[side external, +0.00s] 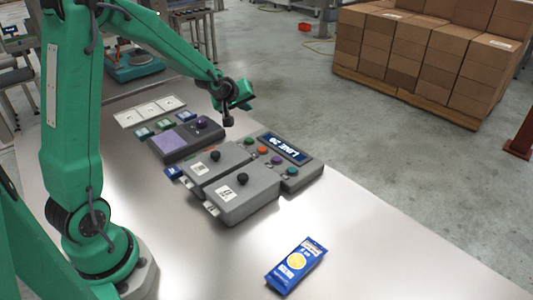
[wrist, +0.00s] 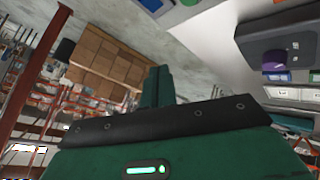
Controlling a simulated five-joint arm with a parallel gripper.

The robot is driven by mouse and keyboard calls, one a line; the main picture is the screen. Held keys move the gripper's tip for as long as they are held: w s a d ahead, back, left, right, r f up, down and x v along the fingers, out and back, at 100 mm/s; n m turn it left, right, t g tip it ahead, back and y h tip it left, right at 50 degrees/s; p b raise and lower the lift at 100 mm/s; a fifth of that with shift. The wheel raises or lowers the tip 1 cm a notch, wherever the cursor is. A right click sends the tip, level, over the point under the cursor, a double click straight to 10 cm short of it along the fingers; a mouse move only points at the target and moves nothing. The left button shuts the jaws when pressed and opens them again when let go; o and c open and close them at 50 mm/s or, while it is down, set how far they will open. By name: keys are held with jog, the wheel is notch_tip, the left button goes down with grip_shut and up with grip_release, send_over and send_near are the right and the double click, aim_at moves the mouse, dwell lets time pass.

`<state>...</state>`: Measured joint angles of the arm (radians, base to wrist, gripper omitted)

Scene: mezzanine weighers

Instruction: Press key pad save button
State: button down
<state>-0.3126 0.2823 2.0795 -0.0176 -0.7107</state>
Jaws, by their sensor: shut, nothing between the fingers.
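A grey panel (side external: 291,173) with a dark "LINE 20" display (side external: 284,149) and several round coloured buttons lies on the bench. Its buttons include a green one (side external: 249,141), an orange one (side external: 262,150), a purple one (side external: 276,160) and another green one (side external: 291,171). Any save lettering is too small to read, so I cannot tell which is the save button. My gripper (side external: 228,121) is shut and empty, pointing down above the bench, left of and behind this panel. It touches no button that I can see. In the wrist view my gripper (wrist: 158,88) fills the lower middle.
A blue packet (side external: 296,264) lies in front. Stacked cartons (side external: 425,55) stand behind the bench.

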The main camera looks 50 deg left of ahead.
aim_at(248, 141)
jog(key=shift+f, duration=0.15)
jog(key=shift+f, duration=4.25)
jog(key=shift+f, duration=0.1)
jog(key=shift+d+f, duration=0.15)
jog(key=shift+f, duration=0.15)
jog(key=shift+f, duration=0.5)
jog(key=shift+r, duration=0.9)
jog(key=shift+r, duration=2.5)
